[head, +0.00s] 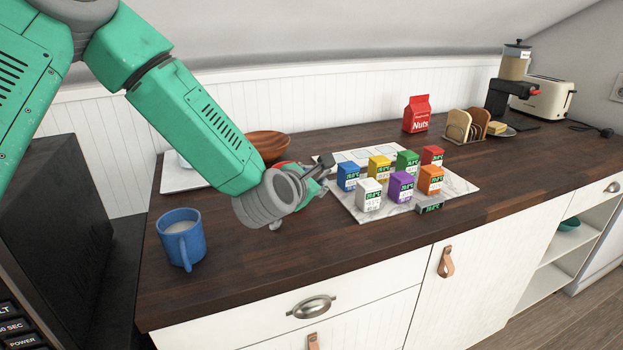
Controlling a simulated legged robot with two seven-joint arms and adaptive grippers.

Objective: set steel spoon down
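My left arm comes in from the left over the dark wood counter (230,285). My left gripper (318,180) is low over the counter, just left of the marble board, and is largely hidden behind its own grey wrist. I cannot tell whether its fingers are open or shut. A small dark grey piece shows at its far side; I cannot tell whether this is a finger or part of a spoon. I cannot make out the steel spoon for sure anywhere. My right gripper is out of view.
Several coloured small boxes (401,187) stand on a marble board (455,184) right of the gripper. A blue mug (181,240) stands at the front left. A wooden bowl (268,143) is behind the arm. A red nuts bag (416,114), toast rack and toaster (545,98) stand further right.

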